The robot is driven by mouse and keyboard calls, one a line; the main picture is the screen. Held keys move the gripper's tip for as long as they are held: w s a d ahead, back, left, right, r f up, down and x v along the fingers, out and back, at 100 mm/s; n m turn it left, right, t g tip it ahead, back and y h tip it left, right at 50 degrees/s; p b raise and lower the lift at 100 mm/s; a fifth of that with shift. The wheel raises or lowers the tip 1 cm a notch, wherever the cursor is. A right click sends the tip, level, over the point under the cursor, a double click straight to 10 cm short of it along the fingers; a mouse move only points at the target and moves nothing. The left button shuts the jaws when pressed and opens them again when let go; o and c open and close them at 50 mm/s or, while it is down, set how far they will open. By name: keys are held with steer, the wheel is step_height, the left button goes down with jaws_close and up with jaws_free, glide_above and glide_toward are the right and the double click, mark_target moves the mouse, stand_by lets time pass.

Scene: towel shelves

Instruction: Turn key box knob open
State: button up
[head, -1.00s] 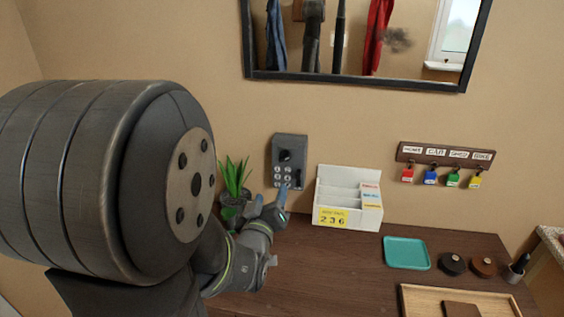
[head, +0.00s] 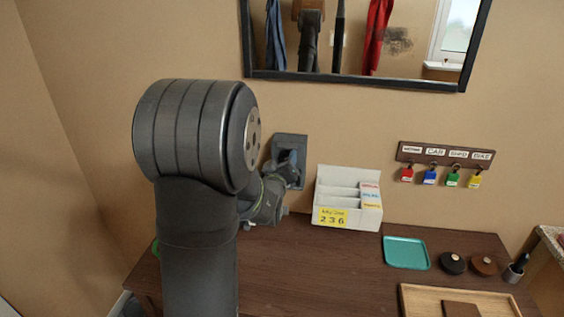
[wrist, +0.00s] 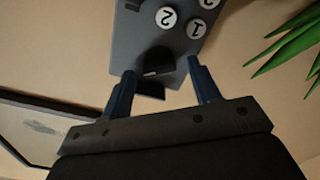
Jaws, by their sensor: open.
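The grey key box (head: 290,141) is on the wall left of the white letter rack; my gripper (head: 291,168) covers much of its front in the head view. In the wrist view the key box (wrist: 187,62) appears upside down, with round number buttons at the top. Its dark knob (wrist: 157,62) shows below the buttons. My gripper (wrist: 162,88) is open, its two blue fingers on either side of the knob in that view. I cannot tell whether either finger touches the knob.
A white letter rack (head: 345,197) with a yellow "236" note stands close right of the box. A dark-framed mirror (head: 365,80) hangs above. Green plant leaves (wrist: 290,35) show beside the box. A teal tray (head: 406,253) and labelled key hooks (head: 445,154) are farther right.

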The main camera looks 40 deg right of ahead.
steer(key=c, duration=1)
steer(key=shift+d+r+m, duration=0.1)
steer(key=shift+m, duration=3)
steer(key=o, duration=1)
